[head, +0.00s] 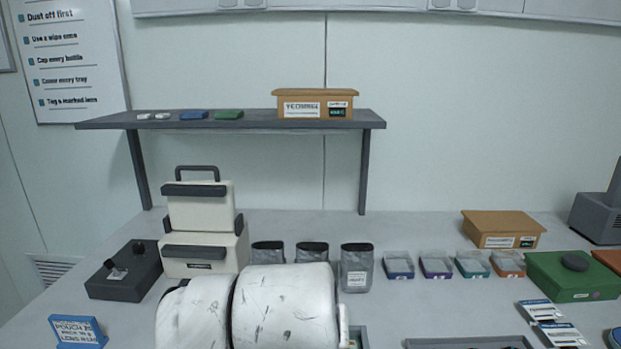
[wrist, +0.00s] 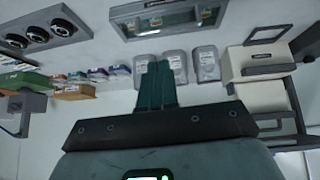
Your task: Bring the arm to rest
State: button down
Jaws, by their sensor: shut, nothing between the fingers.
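My gripper (wrist: 157,68) shows in the wrist view, its two dark green fingers together with nothing between them. The fingertips appear in front of the row of grey pouches (wrist: 174,62), apparently apart from them; the exact gap I cannot tell. In the head view my white arm (head: 285,305) is bent low at the front centre, over the table (head: 440,305). It hides part of the table, and my gripper does not show there.
Grey pouches (head: 357,268) stand behind my arm, with a cream case (head: 203,255) and dark box (head: 125,272) to the left. Small trays (head: 437,266), a green box (head: 570,278) and a cardboard box (head: 500,228) are at right. A shelf (head: 250,124) spans the back.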

jog(key=s+d+f+g+h, duration=0.1)
jog(key=s+d+f, duration=0.2)
jog(key=d+f, duration=0.65)
jog(key=s+d+f+g+h, duration=0.1)
jog(key=s+d+f, duration=0.1)
jog(key=d+f, duration=0.8)
jog(key=s+d+f+g+y, duration=0.1)
jog(key=s+f, duration=0.3)
jog(key=s, duration=0.4)
jog(key=s+d+f+g+y, duration=0.1)
jog(key=s+d+f, duration=0.3)
jog(key=s, duration=0.4)
jog(key=s+d+f+g, duration=0.2)
jog(key=s+f, duration=0.1)
jog(key=s, duration=0.5)
jog(key=shift+s+d+f+y, duration=0.15)
jog(key=shift+d+f+y, duration=0.2)
jog(key=shift+f+y, duration=0.05)
